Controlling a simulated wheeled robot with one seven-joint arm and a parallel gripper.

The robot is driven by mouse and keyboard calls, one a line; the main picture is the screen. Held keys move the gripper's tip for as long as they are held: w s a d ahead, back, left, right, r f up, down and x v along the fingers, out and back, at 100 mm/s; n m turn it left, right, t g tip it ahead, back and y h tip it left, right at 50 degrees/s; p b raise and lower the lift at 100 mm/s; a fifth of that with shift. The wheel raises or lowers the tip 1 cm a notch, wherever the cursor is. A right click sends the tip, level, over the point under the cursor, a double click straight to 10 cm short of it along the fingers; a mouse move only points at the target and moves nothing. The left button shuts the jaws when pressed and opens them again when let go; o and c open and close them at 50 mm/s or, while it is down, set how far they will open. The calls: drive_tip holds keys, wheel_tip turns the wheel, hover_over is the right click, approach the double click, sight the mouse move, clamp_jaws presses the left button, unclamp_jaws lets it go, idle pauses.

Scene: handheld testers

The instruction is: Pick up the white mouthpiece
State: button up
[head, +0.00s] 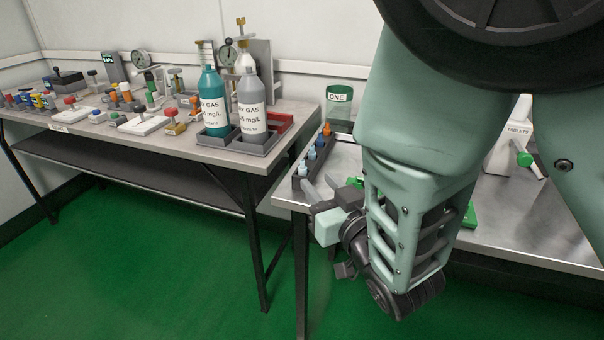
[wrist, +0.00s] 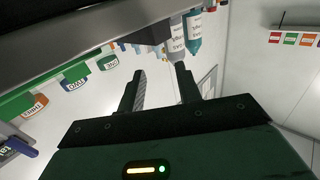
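A dark rack (head: 302,184) on the left edge of the right-hand steel table holds a row of small pieces. An orange piece (head: 327,129) is at the far end, blue pieces (head: 312,153) are in the middle, and a pale whitish piece (head: 302,169) is nearer. I cannot tell for sure whether the pale one is the white mouthpiece. My gripper (wrist: 160,76) is open in the wrist view, with nothing between its fingers. In the head view my gripper (head: 334,197) is beside the near end of the rack, partly hidden by my arm.
A teal bottle (head: 213,105) and a grey bottle (head: 251,110) stand in a tray on the left table, among testers and valves. A white tablets container (head: 510,143) is at the right. A gap separates the tables.

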sight(304, 165)
drive_tip(key=shift+w+f+b, duration=0.1)
drive_tip(key=shift+f+b, duration=0.2)
drive_tip(key=shift+b, duration=0.25)
drive_tip(key=x, duration=0.5)
drive_tip(key=shift+r, duration=0.3)
drive_tip(key=shift+b+x, duration=0.4)
drive_tip(key=shift+x, duration=2.2)
clamp_jaws()
